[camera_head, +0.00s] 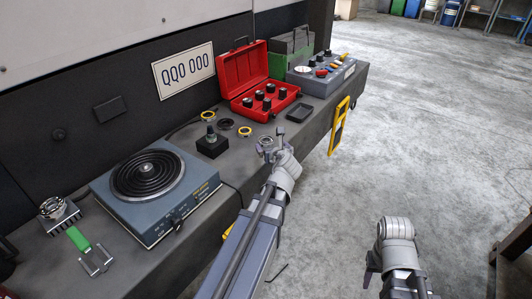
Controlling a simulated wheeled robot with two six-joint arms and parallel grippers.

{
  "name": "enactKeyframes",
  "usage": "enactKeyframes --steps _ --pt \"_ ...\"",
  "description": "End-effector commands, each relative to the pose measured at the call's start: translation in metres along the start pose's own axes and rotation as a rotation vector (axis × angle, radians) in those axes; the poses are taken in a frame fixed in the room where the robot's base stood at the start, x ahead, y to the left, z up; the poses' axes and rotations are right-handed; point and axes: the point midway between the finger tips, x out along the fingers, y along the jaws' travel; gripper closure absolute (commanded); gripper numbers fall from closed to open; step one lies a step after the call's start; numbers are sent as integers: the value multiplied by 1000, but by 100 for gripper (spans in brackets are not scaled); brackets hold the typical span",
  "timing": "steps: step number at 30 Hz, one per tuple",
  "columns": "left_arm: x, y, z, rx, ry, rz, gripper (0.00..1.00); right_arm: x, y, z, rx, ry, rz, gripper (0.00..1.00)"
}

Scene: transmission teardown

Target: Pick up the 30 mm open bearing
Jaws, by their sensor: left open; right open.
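Several small rings lie in a row on the bench (240,166). They include a yellow-rimmed ring (208,115), a dark ring (225,124) and a second yellow-rimmed ring (245,131). A silvery ring (266,140) lies at the right end of the row and looks like an open bearing; its size cannot be read. My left gripper (267,151) is open just in front of this silvery ring and partly covers it. I cannot tell whether they touch. My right gripper (370,277) is open, off the bench over the floor, far from the rings.
A black block with a post (212,145) stands left of my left gripper. A hot plate (155,190) with a black coil is further left. A red case (243,76), a small black tray (299,112) and a grey control box (322,78) stand behind and right.

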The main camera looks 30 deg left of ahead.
Motion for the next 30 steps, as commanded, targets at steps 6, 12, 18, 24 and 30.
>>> enactKeyframes --steps 6,12,18,24,30 --pt "4 1 0 24 -9 -1 0 4 0 0 0 0 0 50" --pt "23 1 -2 22 -8 1 0 12 -1 -1 0 0 1 50" --pt "29 1 -1 22 -7 -1 0 14 -1 -1 0 0 2 50" --pt "47 1 -4 20 -7 0 0 23 -2 -1 -1 0 3 50" --pt "76 1 -5 20 -7 0 0 36 -3 -2 -3 1 3 50"
